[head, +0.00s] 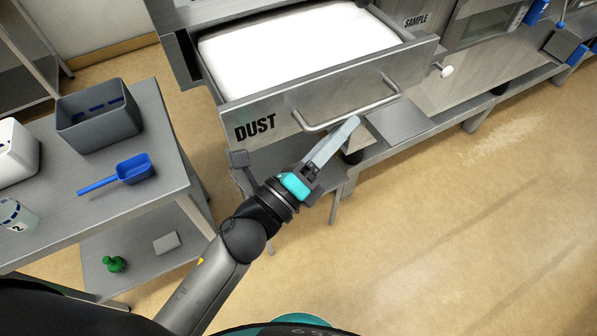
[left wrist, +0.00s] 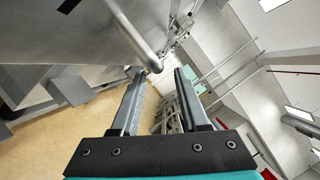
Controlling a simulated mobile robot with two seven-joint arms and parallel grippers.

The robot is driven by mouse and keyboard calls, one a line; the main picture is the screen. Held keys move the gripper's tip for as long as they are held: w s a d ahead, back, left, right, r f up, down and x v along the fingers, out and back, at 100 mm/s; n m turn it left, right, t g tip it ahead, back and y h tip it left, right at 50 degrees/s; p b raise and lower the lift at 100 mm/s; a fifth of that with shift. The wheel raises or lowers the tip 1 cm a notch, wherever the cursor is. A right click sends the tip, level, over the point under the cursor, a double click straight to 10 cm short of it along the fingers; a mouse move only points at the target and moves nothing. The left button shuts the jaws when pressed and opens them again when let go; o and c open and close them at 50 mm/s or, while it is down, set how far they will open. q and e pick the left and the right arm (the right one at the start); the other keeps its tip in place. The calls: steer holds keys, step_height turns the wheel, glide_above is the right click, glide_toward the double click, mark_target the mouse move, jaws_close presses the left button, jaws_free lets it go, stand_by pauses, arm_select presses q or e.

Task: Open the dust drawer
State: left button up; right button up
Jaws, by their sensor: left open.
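The dust drawer (head: 285,112), a metal drawer marked "DUST", stands pulled out in the head view, with white material (head: 300,45) inside. Its bar handle (head: 352,116) runs across the front; what looks like the handle (left wrist: 138,38) also shows in the left wrist view. My left gripper (head: 352,124) is just below and in front of the handle's middle, with its jaws open. In the left wrist view the handle's near end lies close to the gap between the fingertips (left wrist: 162,72). I cannot tell whether they touch. My right gripper is not seen.
A metal side table (head: 140,215) at left holds a grey bin (head: 98,122) and a blue scoop (head: 130,170). A drawer front marked "SAMPLE" (head: 418,20) is at upper right. The floor (head: 470,220) at right is clear.

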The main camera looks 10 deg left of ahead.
arm_select(q)
steer(key=b+v, duration=0.2)
steer(key=v, duration=0.8)
steer(key=shift+s+b, duration=0.15)
steer(key=shift+b, duration=0.2)
steer(key=shift+a, duration=0.1)
steer(key=s+a+f+n+g+y+b, duration=0.2)
steer(key=a+f+n+y, duration=0.45)
steer(key=f, duration=1.25)
steer(key=a+f+n+g+y+b, duration=0.3)
steer(key=f+n, duration=0.7)
steer(key=f, duration=0.9)
steer(key=s+a+f+n+g+y+b, duration=0.1)
steer(key=s+f+n+g, duration=0.4)
steer(key=s+f, duration=0.5)
steer(key=s+a+f+n+g+y+b, duration=0.1)
steer(key=s+a+f+n+g, duration=0.2)
steer(key=s+f, duration=0.8)
steer(key=s+n+g, duration=0.1)
steer(key=n+g, duration=0.1)
steer(key=n, duration=0.2)
steer(key=shift+s+a+f+g, duration=0.3)
steer(key=shift+s+g, duration=0.1)
steer(key=shift+n, duration=0.25)
